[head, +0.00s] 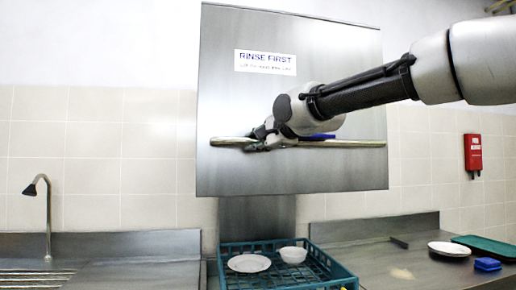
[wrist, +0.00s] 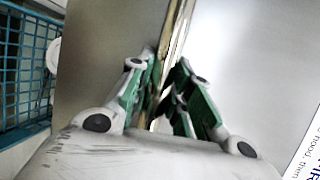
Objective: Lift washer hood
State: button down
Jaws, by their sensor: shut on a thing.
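The washer hood (head: 340,80) is a grey metal box with a "RINSE FIRST" label, raised above the counter in the head view. A long brass-coloured handle bar (head: 355,143) runs across its lower front. My gripper (head: 255,142) is at the left half of the bar, with its fingers around it. In the wrist view my gripper (wrist: 163,100) has its green-padded fingers on both sides of the handle bar (wrist: 178,40), shut on it. The hood's front (wrist: 235,60) fills much of the wrist view. The exact finger contact is partly hidden.
Below the hood is a teal dish rack (head: 318,268) with a plate (head: 249,263) and a bowl (head: 293,255). A tap (head: 47,205) and sink stand left.

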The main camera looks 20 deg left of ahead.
jog(key=shift+r, duration=0.4)
jog(key=c, duration=1.3)
grip_release()
jog(key=shift+f, duration=0.1)
jog(key=shift+s+d, duration=0.1)
jog(key=v, duration=1.2)
jog(key=shift+f, duration=0.1)
